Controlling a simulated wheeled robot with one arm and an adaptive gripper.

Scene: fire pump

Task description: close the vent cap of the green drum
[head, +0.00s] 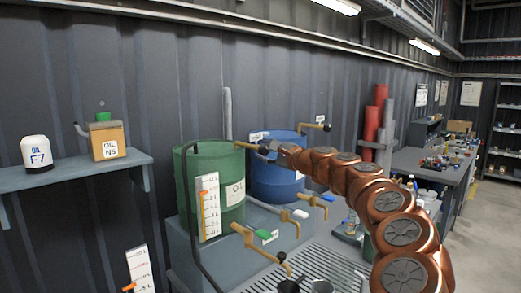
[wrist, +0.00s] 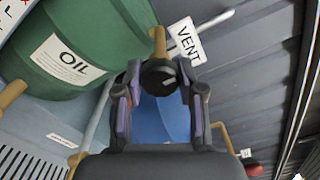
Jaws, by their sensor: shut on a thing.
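The green drum (head: 215,165) stands on a grey-blue bench in the head view. In the wrist view, the drum (wrist: 98,35) fills the upper left, with a white OIL label. My gripper (wrist: 160,84) is shut on the cap, one finger on each side. In the head view, my gripper (head: 272,149) is at the drum's upper right and the cap is too small to make out.
A blue drum (head: 277,175) stands right behind my gripper. Brass taps with green (head: 262,234), white (head: 300,213) and blue (head: 327,198) handles stick out in front. A gauge board (head: 208,205) stands before the green drum. A shelf (head: 75,172) is at left.

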